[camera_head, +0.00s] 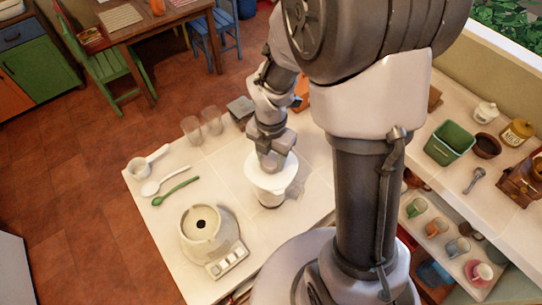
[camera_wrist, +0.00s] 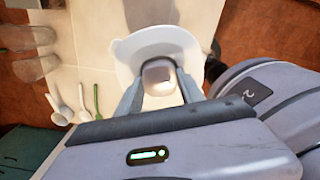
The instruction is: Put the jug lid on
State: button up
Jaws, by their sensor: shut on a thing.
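The jug lid is a wide white disc (camera_head: 285,181) with a grey knob on top. My gripper (camera_head: 272,163) is shut on that knob from above. In the wrist view the two fingers of my gripper (camera_wrist: 158,80) stand on either side of the knob, over the white lid (camera_wrist: 131,52). A pale jug-like vessel (camera_head: 270,202) shows below the lid on the counter. The lid hides its top, so I cannot tell whether the lid touches the rim or hovers just above it.
A cream appliance base (camera_head: 225,238) with buttons stands at front left. Clear glasses (camera_head: 192,130) stand at the back. A shelf with a green tub (camera_head: 450,145) is right.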

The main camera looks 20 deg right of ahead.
jog(key=o, duration=1.5)
notch_tip(320, 180, up, 18)
jog(key=p, duration=0.3)
jog(key=shift+f+p, duration=0.25)
jog(key=shift+p, duration=0.1)
